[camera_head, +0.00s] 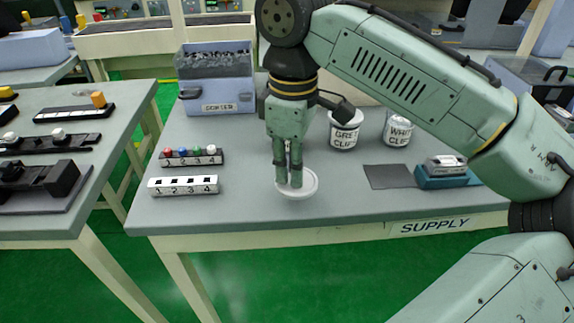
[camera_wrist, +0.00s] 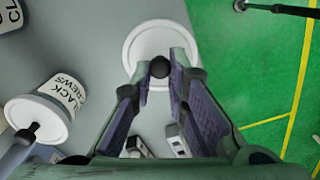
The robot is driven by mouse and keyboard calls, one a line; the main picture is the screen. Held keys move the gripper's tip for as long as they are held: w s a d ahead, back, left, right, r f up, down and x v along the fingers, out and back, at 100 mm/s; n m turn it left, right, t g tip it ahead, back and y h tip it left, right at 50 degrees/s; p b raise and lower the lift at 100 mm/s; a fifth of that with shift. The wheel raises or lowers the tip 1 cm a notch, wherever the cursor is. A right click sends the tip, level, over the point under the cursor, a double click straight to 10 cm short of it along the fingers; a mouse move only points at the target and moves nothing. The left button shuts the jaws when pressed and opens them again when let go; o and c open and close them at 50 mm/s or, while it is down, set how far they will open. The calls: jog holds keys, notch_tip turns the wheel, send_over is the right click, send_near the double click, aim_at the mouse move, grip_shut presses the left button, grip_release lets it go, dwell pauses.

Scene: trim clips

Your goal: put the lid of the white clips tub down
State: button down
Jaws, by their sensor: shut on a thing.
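My gripper (camera_head: 290,184) points down over the front middle of the supply table. It is shut on the black knob of a round white lid (camera_head: 309,185). In the wrist view the lid (camera_wrist: 150,42) is flat beyond the fingertips (camera_wrist: 160,70), its knob between them. The lid is at or just above the tabletop; I cannot tell if it touches. The white clips tub (camera_head: 397,130) stands at the back right of the table, apart from the lid. Its top is too small to read clearly.
A lidded black screws tub (camera_wrist: 40,110) is near my gripper in the wrist view. Two numbered strips (camera_head: 183,186) lie left. A dark mat (camera_head: 388,177) and teal block (camera_head: 445,180) lie right.

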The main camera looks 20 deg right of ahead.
jog(key=shift+w+f, duration=0.1)
jog(key=shift+w, duration=1.1)
jog(key=shift+w+f, duration=0.15)
jog(key=shift+f+p, duration=0.45)
jog(key=shift+f, duration=1.25)
jog(key=shift+f, duration=0.15)
jog(key=c, duration=1.6)
grip_release()
jog(key=shift+o, duration=0.2)
notch_tip(320, 180, up, 12)
jog(key=shift+r+b, duration=0.2)
jog(key=shift+b, duration=0.25)
